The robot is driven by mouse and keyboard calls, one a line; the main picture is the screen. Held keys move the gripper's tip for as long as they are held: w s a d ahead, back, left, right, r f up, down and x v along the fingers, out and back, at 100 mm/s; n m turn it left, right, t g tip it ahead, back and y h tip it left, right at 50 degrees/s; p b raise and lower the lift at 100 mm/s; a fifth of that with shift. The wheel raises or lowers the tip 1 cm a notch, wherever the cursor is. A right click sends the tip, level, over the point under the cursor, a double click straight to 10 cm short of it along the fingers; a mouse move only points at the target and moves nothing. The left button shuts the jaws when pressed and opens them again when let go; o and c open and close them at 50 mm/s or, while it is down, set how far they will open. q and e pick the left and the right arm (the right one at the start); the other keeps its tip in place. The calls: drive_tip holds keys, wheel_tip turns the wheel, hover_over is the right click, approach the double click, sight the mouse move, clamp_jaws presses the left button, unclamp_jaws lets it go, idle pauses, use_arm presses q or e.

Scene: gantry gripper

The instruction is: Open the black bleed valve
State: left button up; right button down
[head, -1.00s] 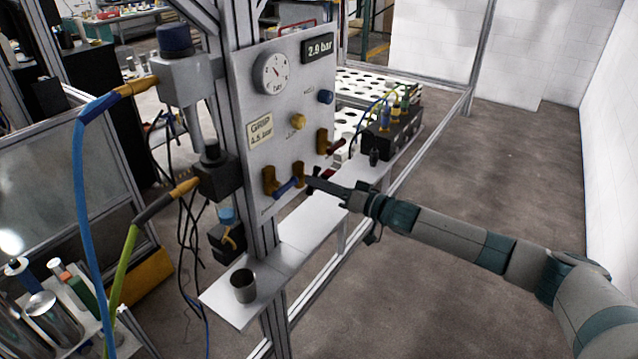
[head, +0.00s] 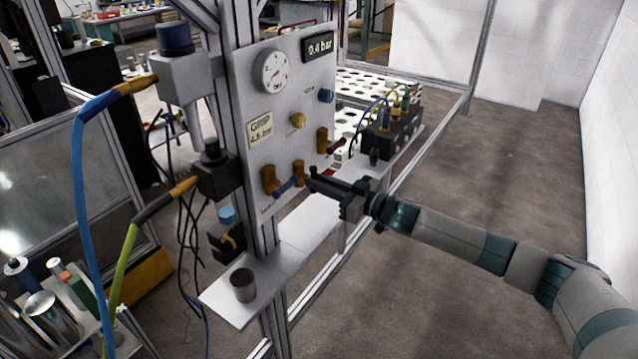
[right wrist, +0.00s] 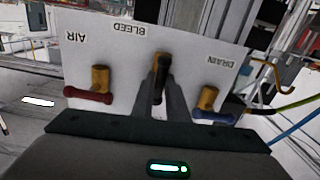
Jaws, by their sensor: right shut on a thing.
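The bleed valve's brass body (head: 299,172) is low on the grey panel (head: 290,110), between two other valves. In the right wrist view, its black lever (right wrist: 158,92) points out toward the camera under the BLEED label (right wrist: 134,28). My right gripper (right wrist: 160,98) has a finger on each side of this lever and is shut on it. In the head view, the same gripper (head: 316,180) reaches the valve from the right and hides most of the lever. My left gripper is not in view.
The red AIR lever (right wrist: 88,96) and blue DRAIN lever (right wrist: 214,117) flank the bleed lever closely. The display (head: 319,47) reads 0.4 bar. A shelf (head: 290,250) with a dark cup (head: 243,284) lies below. The floor at right is clear.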

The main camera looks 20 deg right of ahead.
drive_tip(key=n, duration=0.4)
drive_tip(key=shift+d+n, duration=0.1)
drive_tip(key=shift+n, duration=0.2)
drive_tip(key=c, duration=2.2)
unclamp_jaws()
drive_tip(key=n+b, duration=0.1)
drive_tip(key=n, duration=0.3)
drive_tip(key=shift+d+n, duration=0.1)
drive_tip(key=shift+n, duration=0.9)
drive_tip(key=shift+w+d, duration=0.1)
drive_tip(key=o, duration=1)
drive_tip(key=shift+o, duration=0.2)
drive_tip(key=shift+d, duration=0.1)
